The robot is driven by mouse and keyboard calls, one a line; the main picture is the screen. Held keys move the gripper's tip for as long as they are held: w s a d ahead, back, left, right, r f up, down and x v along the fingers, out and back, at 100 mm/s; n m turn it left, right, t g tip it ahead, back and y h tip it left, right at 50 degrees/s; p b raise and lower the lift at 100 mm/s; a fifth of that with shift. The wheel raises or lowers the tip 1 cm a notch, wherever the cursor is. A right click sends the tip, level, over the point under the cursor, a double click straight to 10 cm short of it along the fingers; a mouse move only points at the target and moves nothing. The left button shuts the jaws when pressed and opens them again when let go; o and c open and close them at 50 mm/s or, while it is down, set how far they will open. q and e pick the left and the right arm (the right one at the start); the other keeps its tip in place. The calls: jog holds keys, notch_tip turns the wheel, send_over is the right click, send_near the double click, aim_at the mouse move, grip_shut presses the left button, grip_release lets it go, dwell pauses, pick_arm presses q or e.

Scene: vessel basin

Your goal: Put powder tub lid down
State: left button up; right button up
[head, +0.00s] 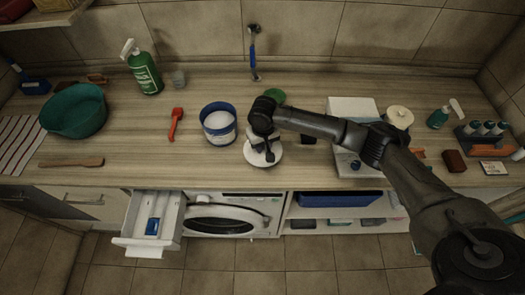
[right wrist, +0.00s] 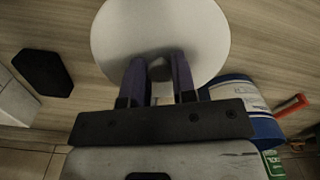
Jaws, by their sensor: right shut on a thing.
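The powder tub lid (head: 262,157) is a round white disc near the counter's front edge, under my right gripper (head: 264,147) in the head view. In the right wrist view the lid (right wrist: 160,28) fills the top middle, and my right gripper (right wrist: 160,78) is shut on its small knob. I cannot tell whether the lid touches the counter or hangs just above it. The blue powder tub (head: 218,126) stands uncovered to the left of the lid, with white powder inside. Its side also shows in the right wrist view (right wrist: 243,95). My left gripper is not in view.
A red brush (head: 176,123) lies left of the tub, and a green round thing (head: 274,95) lies behind my gripper. A white box (head: 352,108) and a lidded jar (head: 399,117) stand to the right. An open drawer (head: 148,222) juts out below the counter.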

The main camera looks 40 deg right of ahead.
aim_at(263, 148)
jog(key=shift+w+a+f, duration=0.1)
jog(key=shift+f, duration=0.1)
notch_tip(263, 148, down, 4)
jog(key=shift+r, duration=0.2)
jog(key=shift+f, duration=0.1)
jog(key=o, duration=0.9)
jog(key=shift+f, duration=0.1)
